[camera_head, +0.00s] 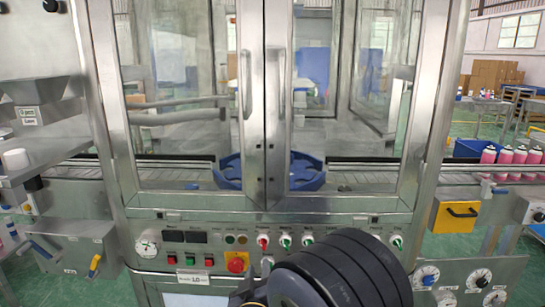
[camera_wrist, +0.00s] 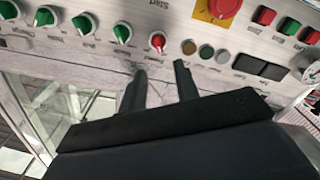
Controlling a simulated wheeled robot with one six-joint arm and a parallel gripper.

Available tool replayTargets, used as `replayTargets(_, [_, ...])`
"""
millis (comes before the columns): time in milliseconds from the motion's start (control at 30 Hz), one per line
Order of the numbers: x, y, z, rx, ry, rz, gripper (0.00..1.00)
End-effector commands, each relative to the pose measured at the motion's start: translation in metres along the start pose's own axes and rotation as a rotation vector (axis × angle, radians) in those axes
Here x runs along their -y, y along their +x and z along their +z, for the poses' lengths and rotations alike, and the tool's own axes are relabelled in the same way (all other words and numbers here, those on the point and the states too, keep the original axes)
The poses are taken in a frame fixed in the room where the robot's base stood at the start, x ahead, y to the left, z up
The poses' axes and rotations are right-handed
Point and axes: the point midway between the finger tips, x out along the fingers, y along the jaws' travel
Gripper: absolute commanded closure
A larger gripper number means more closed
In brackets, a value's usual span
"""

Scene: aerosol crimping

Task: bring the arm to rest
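My gripper (camera_wrist: 160,70) shows in the wrist view with its two dark fingers apart and nothing between them. The fingers point toward the machine's control panel (camera_wrist: 165,25), near a red knob (camera_wrist: 157,41); whether they touch the panel I cannot tell. In the head view my dark ringed arm is at the bottom centre, in front of the panel (camera_head: 205,250), and it hides most of the gripper.
Pink cans (camera_head: 505,155) stand at the right. A yellow box (camera_head: 455,216) juts out at right.

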Motion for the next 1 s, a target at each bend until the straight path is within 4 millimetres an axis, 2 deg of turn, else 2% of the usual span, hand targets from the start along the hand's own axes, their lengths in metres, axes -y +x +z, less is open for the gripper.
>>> replayTargets(100, [0.001,-0.026,-0.001,-0.002,-0.001,-0.004,0.70])
replayTargets(133, [-0.001,-0.024,0.000,0.000,0.000,0.001,0.70])
replayTargets(200, [-0.002,-0.004,0.001,0.002,0.001,0.006,0.70])
replayTargets(667, [-0.002,0.088,0.001,0.001,0.000,0.004,0.70])
replayTargets(1000, [-0.002,0.084,0.003,-0.001,0.321,0.002,0.70])
